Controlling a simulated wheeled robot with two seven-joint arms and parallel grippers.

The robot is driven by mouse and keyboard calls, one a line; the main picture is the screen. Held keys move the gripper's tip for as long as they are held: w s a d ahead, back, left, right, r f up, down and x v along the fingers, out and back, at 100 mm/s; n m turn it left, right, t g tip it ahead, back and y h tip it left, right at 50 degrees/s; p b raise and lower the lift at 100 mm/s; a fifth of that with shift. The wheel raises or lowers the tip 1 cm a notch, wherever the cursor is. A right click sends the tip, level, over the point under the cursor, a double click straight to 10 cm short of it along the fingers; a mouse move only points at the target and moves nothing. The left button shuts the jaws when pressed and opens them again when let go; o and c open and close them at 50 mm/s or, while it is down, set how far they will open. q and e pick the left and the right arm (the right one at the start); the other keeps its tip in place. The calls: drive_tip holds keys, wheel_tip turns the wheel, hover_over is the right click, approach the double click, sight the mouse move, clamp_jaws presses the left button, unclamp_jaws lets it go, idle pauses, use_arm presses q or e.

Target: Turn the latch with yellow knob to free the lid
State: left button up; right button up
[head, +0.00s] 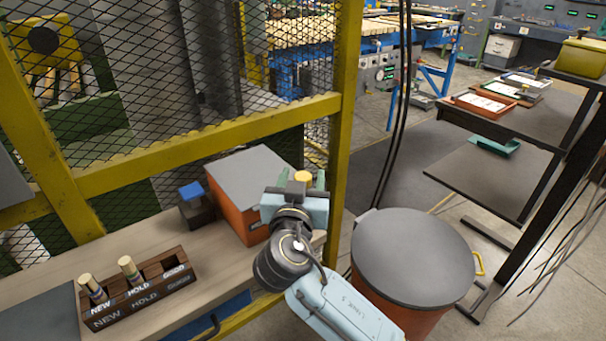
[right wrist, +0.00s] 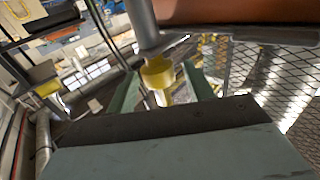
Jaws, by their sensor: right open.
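An orange box (head: 228,209) with a grey lid (head: 248,174) sits on the bench against the yellow fence. The latch's yellow knob (head: 303,176) shows at the box's right end, just beyond my right gripper (head: 298,182). In the right wrist view the yellow knob (right wrist: 158,73) hangs on a grey shaft (right wrist: 142,25) between the two green fingers. The right gripper (right wrist: 163,85) is open, with a finger on each side of the knob; I cannot tell whether either touches it. The gripper hides part of the box's right end in the head view. My left gripper is not in view.
A wooden rack (head: 140,290) marked NEW and HOLD holds turned wooden pieces at the bench's left. A small blue-topped block (head: 191,198) stands left of the box. A yellow mesh fence (head: 200,148) rises behind. A grey-lidded drum (head: 412,255) stands to the right.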

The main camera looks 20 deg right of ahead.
drive_tip(key=shift+w+d, duration=0.25)
drive_tip(key=shift+w, duration=0.2)
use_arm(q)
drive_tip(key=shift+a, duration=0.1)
use_arm(e)
drive_tip(key=c, duration=0.9)
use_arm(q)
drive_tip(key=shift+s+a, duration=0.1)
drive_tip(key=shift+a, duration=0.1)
use_arm(e)
drive_tip(key=shift+c, duration=0.2)
